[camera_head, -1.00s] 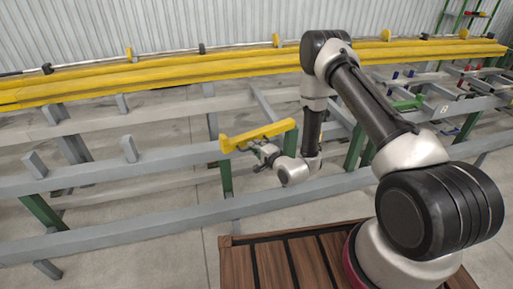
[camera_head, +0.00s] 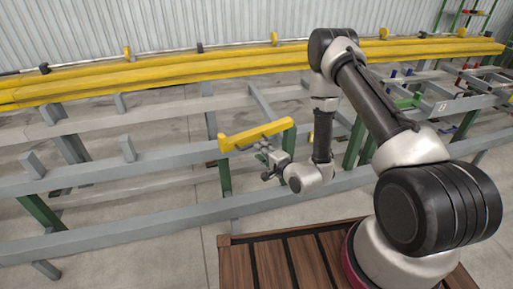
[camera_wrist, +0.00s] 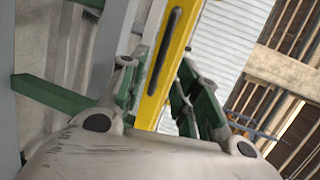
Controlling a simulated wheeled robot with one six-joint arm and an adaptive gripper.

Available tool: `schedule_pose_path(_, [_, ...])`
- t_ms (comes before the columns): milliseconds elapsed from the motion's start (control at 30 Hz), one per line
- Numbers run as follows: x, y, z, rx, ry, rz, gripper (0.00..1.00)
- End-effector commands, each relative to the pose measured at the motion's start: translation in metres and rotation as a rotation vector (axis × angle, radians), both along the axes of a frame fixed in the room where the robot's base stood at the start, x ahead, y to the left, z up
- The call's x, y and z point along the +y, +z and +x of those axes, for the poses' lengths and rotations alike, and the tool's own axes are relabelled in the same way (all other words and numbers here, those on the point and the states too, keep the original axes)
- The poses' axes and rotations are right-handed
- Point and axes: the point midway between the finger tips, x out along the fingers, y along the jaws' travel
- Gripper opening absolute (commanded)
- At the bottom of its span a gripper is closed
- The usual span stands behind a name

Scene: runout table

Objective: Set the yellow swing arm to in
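The yellow swing arm (camera_head: 256,135) is a short bar on the grey rail of the runout table. It slants from an upturned left end up to the right, by a green post. In the wrist view the swing arm (camera_wrist: 168,62), with a dark slot along it, runs between my two fingers. My gripper (camera_head: 264,160) is just below and in front of the swing arm's middle, and looks apart from it. The fingers (camera_wrist: 163,85) are spread, with green inner pads, and hold nothing.
Long yellow beams (camera_head: 200,76) lie along the back of the table. Grey rails (camera_head: 130,237) cross in front of and below the swing arm, with upright grey stubs (camera_head: 127,148) to its left. A brown slatted platform (camera_head: 285,265) is under my base.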

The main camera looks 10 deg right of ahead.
Motion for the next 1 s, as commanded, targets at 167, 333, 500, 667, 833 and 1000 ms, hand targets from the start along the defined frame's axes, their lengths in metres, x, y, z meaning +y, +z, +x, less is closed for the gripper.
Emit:
schedule_pose_path(167, [-0.014, 0.006, -0.031, 0.003, -0.002, -0.001, 0.32])
schedule_pose_path(333, [-0.020, 0.010, -0.045, 0.001, -0.001, -0.001, 0.32])
schedule_pose_path(500, [-0.021, 0.011, -0.048, 0.000, 0.000, 0.000, 0.32])
schedule_pose_path(667, [-0.021, 0.011, -0.048, 0.000, -0.001, 0.000, 0.25])
schedule_pose_path(833, [-0.041, 0.010, -0.042, 0.001, -0.044, 0.000, 0.00])
schedule_pose_path(1000, [-0.088, 0.006, -0.036, 0.008, -0.141, 0.001, 0.00])
